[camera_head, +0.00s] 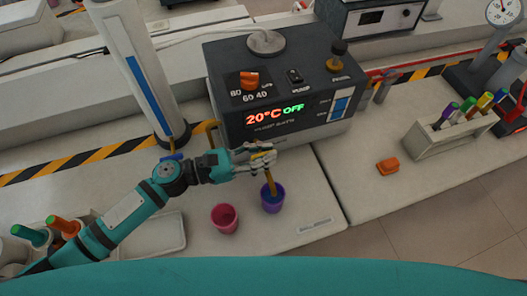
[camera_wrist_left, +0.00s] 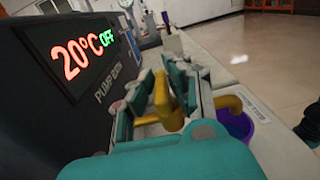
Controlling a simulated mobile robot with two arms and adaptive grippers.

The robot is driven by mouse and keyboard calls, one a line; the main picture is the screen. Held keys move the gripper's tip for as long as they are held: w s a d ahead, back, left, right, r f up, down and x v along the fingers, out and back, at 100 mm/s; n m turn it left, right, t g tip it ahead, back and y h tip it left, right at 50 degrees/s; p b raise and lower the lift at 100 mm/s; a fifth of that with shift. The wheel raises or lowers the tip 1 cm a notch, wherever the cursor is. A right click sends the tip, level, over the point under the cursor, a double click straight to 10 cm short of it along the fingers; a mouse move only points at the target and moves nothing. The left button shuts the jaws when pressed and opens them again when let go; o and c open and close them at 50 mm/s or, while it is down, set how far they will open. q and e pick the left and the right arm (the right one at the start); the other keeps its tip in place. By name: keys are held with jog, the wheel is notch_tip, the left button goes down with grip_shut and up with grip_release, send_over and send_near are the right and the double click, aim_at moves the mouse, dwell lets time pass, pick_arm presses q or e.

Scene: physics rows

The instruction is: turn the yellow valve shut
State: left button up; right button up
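The yellow valve has an upright handle (camera_wrist_left: 162,94) and a curved spout (camera_wrist_left: 230,103), both in the left wrist view. It sits at the front of the dark pump unit (camera_head: 228,122), whose display reads 20°C OFF. My left gripper (camera_head: 262,158) is at the valve. In the left wrist view its fingers (camera_wrist_left: 160,88) stand on either side of the handle, with a gap showing on the left side, so it looks open. In the head view the fingers hide much of the valve. A purple cup (camera_head: 273,203) stands under the spout. My right gripper is not in view.
A pink cup (camera_head: 224,218) stands left of the purple one. An orange block (camera_head: 387,166) and a rack (camera_head: 450,138) of coloured tubes are on the bench to the right. A white column (camera_head: 137,62) rises left of the pump unit.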

pick_arm(q)
jog(key=o, duration=0.4)
jog(key=shift+c, duration=0.2)
jog(key=v, duration=1.2)
jog(key=shift+d, duration=0.1)
